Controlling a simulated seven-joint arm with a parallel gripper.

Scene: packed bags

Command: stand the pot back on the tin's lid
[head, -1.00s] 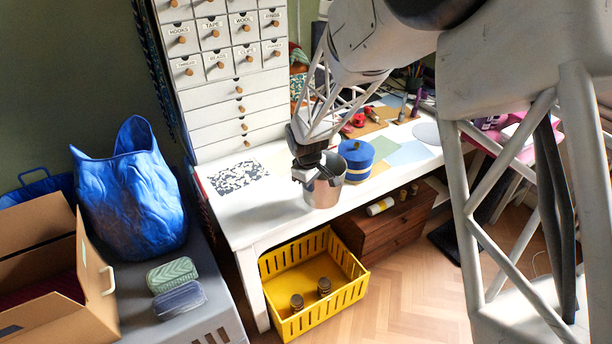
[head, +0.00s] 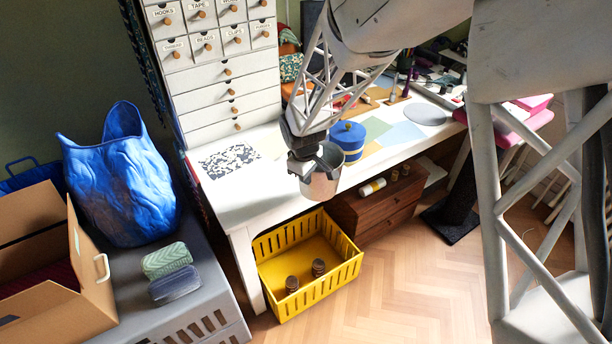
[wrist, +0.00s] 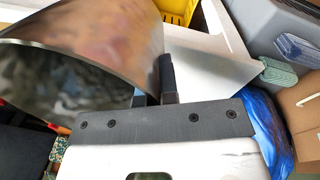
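The silver metal pot (head: 322,181) hangs from my gripper (head: 301,165), in front of the table's front edge in the head view. In the wrist view the pot (wrist: 95,45) fills the upper left, its open mouth toward the camera. My gripper's dark fingers (wrist: 155,88) are at the pot's rim, one each side of its wall, shut on it. The round blue tin (head: 347,141) with a yellow band stands on the white table, behind and to the right of the pot. The tin's lid (head: 348,131) is blue, and nothing stands on it. The pot hides part of the table edge.
The white table (head: 240,207) has clear room at its left front. A drawer cabinet (head: 222,85) stands behind it. A yellow crate (head: 285,307) with small jars is on the floor below. Tools and coloured sheets (head: 402,133) lie right of the tin.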

